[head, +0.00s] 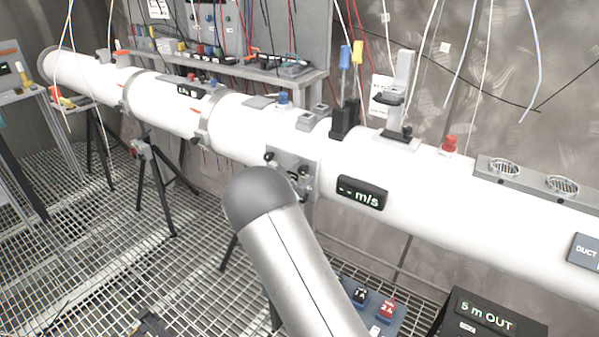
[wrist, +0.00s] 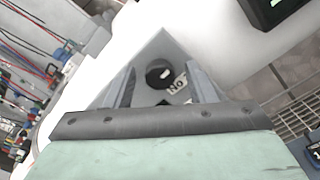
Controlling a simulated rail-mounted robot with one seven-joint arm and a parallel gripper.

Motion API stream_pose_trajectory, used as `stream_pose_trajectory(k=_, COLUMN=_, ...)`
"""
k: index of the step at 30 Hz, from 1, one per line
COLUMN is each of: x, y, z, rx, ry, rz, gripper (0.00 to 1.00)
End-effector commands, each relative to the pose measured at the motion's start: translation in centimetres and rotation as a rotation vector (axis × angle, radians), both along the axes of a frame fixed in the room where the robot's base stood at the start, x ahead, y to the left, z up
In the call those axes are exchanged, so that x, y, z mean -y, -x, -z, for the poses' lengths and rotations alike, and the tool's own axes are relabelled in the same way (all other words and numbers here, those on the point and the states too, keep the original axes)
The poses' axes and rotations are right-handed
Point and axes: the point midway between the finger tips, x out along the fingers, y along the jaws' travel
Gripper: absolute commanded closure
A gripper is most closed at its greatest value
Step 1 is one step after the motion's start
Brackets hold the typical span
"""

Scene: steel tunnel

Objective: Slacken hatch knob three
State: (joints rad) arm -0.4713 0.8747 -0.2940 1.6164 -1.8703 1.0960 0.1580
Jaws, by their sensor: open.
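In the wrist view a round black knob (wrist: 159,73) with a pale mark on its face sits on a grey hatch plate (wrist: 160,48). My gripper (wrist: 162,67) is open, with one finger on either side of the knob in the picture; whether either touches it I cannot tell. In the head view the hatch plate (head: 289,158) is on the front of the white duct, with small black knobs at its corners. My arm hides its lower left part and my gripper. No knob number can be read. A partly hidden label (wrist: 178,84) lies beside the knob.
The white duct (head: 425,187) runs across the view. A lit m/s display (head: 361,193) is right of the hatch. A tripod (head: 158,180) stands on the grated floor at left. A black "5 m OUT" box (head: 488,317) and a blue switch panel (head: 373,308) are low at right.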

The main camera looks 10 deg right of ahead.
Motion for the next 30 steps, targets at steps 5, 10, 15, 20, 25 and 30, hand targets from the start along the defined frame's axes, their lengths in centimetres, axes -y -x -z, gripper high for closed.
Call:
stream_pose_trajectory(k=5, x=0.02, y=-0.03, z=0.01, rx=0.000, ry=0.000, rz=0.000, gripper=0.50)
stream_pose_trajectory(k=10, x=-0.01, y=-0.01, z=-0.01, rx=0.000, ry=0.000, rz=0.000, gripper=0.86)
stream_pose_trajectory(k=15, x=-0.01, y=0.00, z=-0.01, rx=-0.001, ry=0.001, rz=0.000, gripper=0.95)
stream_pose_trajectory(k=20, x=-0.03, y=0.01, z=0.02, rx=-0.013, ry=0.014, rz=-0.001, gripper=0.95)
stream_pose_trajectory(k=25, x=-0.08, y=0.02, z=0.07, rx=-0.057, ry=0.060, rz=0.000, gripper=0.95)
stream_pose_trajectory(k=30, x=-0.06, y=0.03, z=0.07, rx=-0.140, ry=0.143, rz=0.000, gripper=0.95)
